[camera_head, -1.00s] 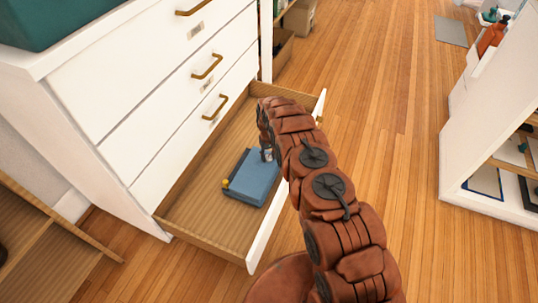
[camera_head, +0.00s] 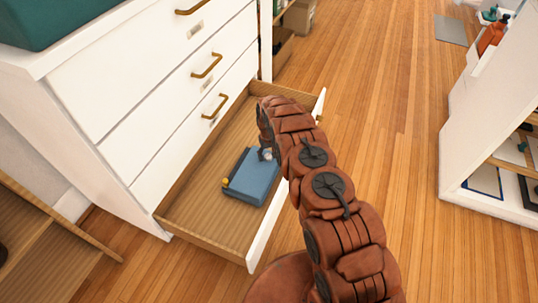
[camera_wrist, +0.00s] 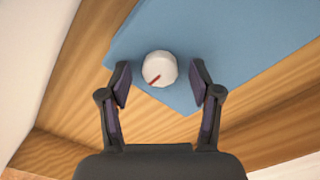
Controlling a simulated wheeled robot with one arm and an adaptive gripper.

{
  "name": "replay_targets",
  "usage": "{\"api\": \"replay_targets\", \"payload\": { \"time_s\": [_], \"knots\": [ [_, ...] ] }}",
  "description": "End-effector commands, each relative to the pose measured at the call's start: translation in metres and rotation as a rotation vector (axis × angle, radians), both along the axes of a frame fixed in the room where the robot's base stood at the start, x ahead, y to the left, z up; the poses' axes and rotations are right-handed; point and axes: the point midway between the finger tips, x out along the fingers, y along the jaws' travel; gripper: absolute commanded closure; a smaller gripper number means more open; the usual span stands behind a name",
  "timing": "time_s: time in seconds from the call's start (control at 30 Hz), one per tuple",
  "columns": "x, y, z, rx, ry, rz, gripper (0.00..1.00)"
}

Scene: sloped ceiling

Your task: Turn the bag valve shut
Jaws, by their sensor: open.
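The blue bag (camera_head: 250,180) lies in the open bottom drawer of the white chest. It also shows in the wrist view (camera_wrist: 225,40), where its top looks flat. The valve (camera_wrist: 159,69) is a white round knob with a red line pointing to the lower left. In the head view a small pale part of the valve (camera_head: 268,154) shows beside my gripper. My gripper (camera_wrist: 160,75) is open, with one dark finger on each side of the knob. Small gaps show between the fingertips and the knob, so it appears not to be gripped. My arm hides part of the bag in the head view.
The drawer (camera_head: 205,220) has wooden walls and a white front panel close beside my arm. A small yellow piece (camera_head: 225,183) sits at the bag's left edge. A white shelf unit (camera_head: 480,140) stands at the right, with clear wooden floor between.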

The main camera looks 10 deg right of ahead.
Motion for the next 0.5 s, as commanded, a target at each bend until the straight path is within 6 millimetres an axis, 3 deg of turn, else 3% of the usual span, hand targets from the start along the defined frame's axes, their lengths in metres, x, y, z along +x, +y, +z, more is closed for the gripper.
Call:
{"api": "replay_targets", "payload": {
  "time_s": [0.17,0.5],
  "knots": [
    [0.001,0.0,0.006,0.0,-0.002,0.0,0.36],
    [0.0,0.0,0.042,0.0,-0.001,0.001,0.36]
  ]
}}
